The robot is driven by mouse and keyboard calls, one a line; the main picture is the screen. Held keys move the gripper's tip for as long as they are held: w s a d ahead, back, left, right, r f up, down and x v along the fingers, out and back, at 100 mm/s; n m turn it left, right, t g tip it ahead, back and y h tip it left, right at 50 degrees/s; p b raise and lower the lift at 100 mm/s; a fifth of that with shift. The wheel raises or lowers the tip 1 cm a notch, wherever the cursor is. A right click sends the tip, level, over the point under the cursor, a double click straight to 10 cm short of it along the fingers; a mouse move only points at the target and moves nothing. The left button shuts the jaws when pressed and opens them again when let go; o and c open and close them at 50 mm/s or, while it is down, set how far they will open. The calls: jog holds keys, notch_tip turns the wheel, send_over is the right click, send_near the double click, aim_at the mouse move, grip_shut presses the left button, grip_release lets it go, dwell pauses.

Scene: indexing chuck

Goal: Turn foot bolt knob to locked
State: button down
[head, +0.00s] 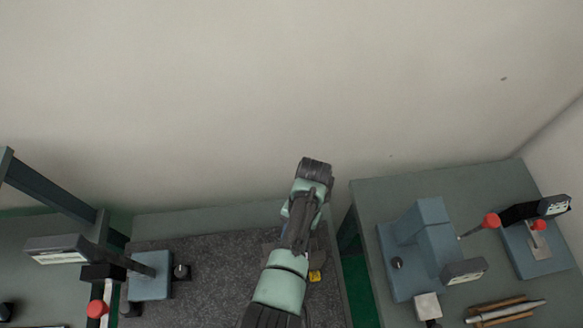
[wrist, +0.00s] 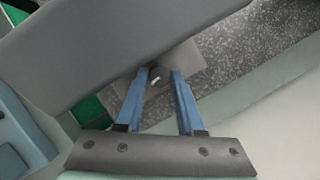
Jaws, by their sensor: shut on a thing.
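The small dark round knob (wrist: 156,74) with a white mark on its face sits between the two blue fingertips of my gripper (wrist: 161,74) in the wrist view. My gripper is shut on it. A flat grey-brown plate (wrist: 193,68) lies behind the knob. A large grey body (wrist: 85,45) fills the upper left of the wrist view and partly covers what lies beyond it. In the head view my own arm hides the knob and my fingers. I cannot read which position the white mark points to.
A speckled dark granite plate (head: 215,277) lies under my arm. A stand with a blue-grey base (head: 150,287) is on its left. A small yellow part (head: 315,276) shows beside my arm. The right table (head: 375,197) carries a blue-grey fixture (head: 437,245) and a red-knobbed lever (head: 490,220).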

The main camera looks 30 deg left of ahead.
jog(key=shift+w+m+y+p, duration=0.1)
jog(key=shift+m+y+p, duration=0.25)
jog(key=shift+m, duration=0.65)
jog(key=c, duration=0.8)
grip_release()
jog(key=shift+d, duration=0.1)
jog(key=p+v, duration=0.1)
jog(key=v, duration=1.2)
jog(key=shift+d+r, duration=0.1)
